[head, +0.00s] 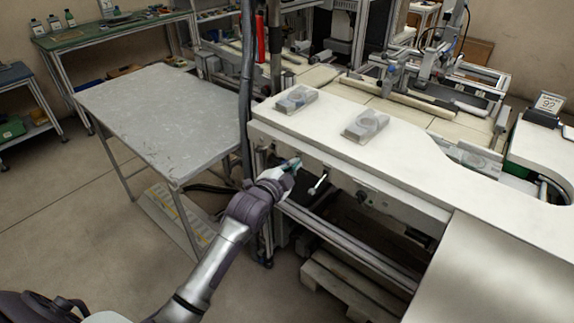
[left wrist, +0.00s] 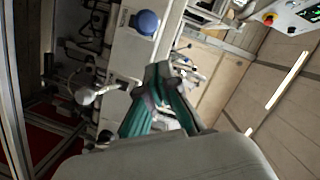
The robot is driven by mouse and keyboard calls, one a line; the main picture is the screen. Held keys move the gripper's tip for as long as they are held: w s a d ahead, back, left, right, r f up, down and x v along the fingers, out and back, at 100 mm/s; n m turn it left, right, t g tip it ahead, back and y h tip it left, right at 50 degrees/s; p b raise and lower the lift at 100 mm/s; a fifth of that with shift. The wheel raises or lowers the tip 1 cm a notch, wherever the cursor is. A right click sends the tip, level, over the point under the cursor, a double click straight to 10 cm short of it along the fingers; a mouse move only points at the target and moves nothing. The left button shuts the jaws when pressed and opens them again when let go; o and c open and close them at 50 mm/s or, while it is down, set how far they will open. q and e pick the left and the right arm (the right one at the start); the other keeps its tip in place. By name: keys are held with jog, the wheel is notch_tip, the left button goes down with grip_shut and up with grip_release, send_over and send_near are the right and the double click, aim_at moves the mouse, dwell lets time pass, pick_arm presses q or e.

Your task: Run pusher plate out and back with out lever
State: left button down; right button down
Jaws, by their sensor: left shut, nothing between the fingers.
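My left gripper (head: 294,165) is shut and empty at the front face of the white bench. A short lever (head: 319,185) with a pale rod sticks out of that face just right of the gripper, apart from it. In the left wrist view the teal fingers (left wrist: 158,72) are closed together with nothing between them. A lever with a pale rounded end (left wrist: 86,96) shows left of them there, clear of the fingers. I cannot tell which lever is the out lever. I cannot make out the pusher plate for certain. My right gripper is not in view.
Two clear-wrapped packs (head: 296,99) (head: 365,126) lie on the white bench top (head: 300,125). A dark knob (head: 361,196) sits farther right on its front. A blue knob (left wrist: 145,22) shows in the left wrist view. A grey table (head: 160,110) stands left, its top clear.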

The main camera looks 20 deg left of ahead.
pick_arm(q)
jog(key=shift+w+a+f, duration=0.2)
jog(key=shift+a+f, duration=0.5)
jog(key=shift+a, duration=0.35)
